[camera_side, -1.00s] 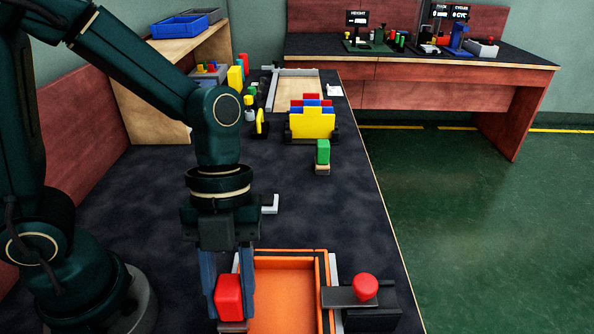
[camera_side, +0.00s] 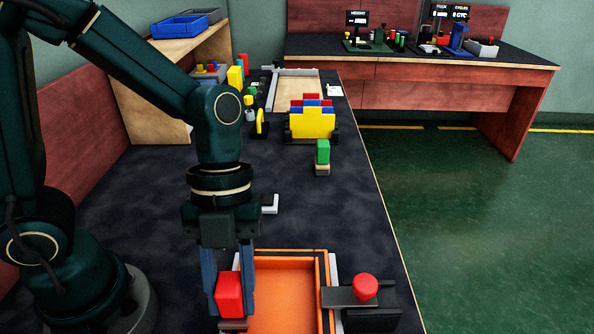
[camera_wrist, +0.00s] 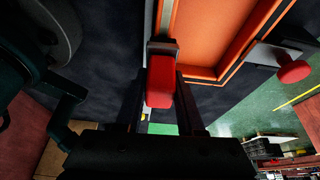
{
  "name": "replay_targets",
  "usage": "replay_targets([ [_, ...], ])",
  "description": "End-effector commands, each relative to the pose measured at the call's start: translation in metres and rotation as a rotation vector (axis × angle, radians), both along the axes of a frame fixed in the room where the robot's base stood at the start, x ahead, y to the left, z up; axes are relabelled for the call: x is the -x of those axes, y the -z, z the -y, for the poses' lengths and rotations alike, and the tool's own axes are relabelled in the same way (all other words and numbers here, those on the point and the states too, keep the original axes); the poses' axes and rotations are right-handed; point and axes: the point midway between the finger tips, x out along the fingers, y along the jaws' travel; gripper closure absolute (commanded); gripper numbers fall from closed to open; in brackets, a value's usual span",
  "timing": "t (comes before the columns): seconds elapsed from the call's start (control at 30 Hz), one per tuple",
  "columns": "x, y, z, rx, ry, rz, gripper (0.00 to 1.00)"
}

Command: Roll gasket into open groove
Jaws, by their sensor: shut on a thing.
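My gripper (camera_side: 230,290) points down at the left edge of an orange tray (camera_side: 287,300) and is shut on a red block (camera_side: 230,296). The wrist view shows the red block (camera_wrist: 160,82) between my two fingers, with a grey piece at its end beside the orange tray wall (camera_wrist: 170,15). A pale strip (camera_side: 334,268) runs along the tray's right side. I cannot make out a separate gasket or an open groove. Whether the grey piece touches the tray rim is unclear.
A black fixture with a red knob (camera_side: 364,288) stands at the tray's right. A small white bracket (camera_side: 270,204) lies behind the tray. A green-topped block (camera_side: 322,156) and a yellow fixture (camera_side: 312,125) stand farther back. The dark tabletop between is mostly clear.

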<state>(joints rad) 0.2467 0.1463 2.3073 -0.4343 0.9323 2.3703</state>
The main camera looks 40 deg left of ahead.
Motion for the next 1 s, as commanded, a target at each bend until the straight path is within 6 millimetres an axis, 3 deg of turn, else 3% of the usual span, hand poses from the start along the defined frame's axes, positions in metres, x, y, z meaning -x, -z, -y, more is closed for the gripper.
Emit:
replay_targets([
  [1.0, -0.066, 0.0, -0.067, -0.002, -0.001, -0.001, 1.0],
])
